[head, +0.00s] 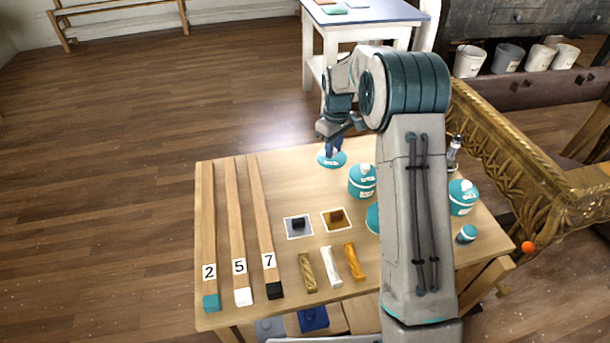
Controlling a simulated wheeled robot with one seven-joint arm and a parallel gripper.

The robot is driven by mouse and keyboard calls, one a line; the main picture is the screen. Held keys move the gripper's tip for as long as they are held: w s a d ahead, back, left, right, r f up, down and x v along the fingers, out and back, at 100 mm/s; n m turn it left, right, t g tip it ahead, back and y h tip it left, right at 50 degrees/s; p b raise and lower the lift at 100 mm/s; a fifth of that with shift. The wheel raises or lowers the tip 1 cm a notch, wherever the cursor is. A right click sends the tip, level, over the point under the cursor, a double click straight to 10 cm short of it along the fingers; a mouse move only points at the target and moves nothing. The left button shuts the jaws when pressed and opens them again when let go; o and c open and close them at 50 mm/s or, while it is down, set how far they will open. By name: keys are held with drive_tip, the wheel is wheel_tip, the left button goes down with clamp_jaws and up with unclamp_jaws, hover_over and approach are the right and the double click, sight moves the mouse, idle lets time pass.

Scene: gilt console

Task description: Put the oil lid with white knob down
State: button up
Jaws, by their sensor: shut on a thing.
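My gripper (333,150) points down at the back of the wooden table (290,180). It is shut on the oil lid (331,160), a round teal lid with a pale label. Its knob is hidden between my fingers. I cannot tell whether the lid touches the tabletop or hangs just above it. A teal jar (362,183) with a white knob stands to the right of and nearer than the lid. Another teal jar (463,199) with a white knob stands at the right, beyond my arm. A teal thing (373,218) is mostly hidden by my arm.
Three long numbered wooden bars (239,230) lie at the left. Two small square cards (299,227) with dark pieces and three short bars (328,265) lie mid-table. A small teal-topped pot (466,234) and a bottle (454,148) stand right. The tabletop left of the lid is clear.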

drive_tip(key=a+f, duration=0.1)
drive_tip(key=a, duration=0.1)
drive_tip(key=s+a+f, duration=0.1)
drive_tip(key=a+f, duration=0.1)
drive_tip(key=a, duration=0.1)
drive_tip(key=s+a+f, duration=0.1)
drive_tip(key=a+f, duration=0.1)
drive_tip(key=a, duration=0.1)
drive_tip(key=shift+a, duration=0.15)
drive_tip(key=shift+f, duration=2)
drive_tip(key=shift+f, duration=0.15)
drive_tip(key=o, duration=1)
drive_tip(key=shift+c, duration=0.2)
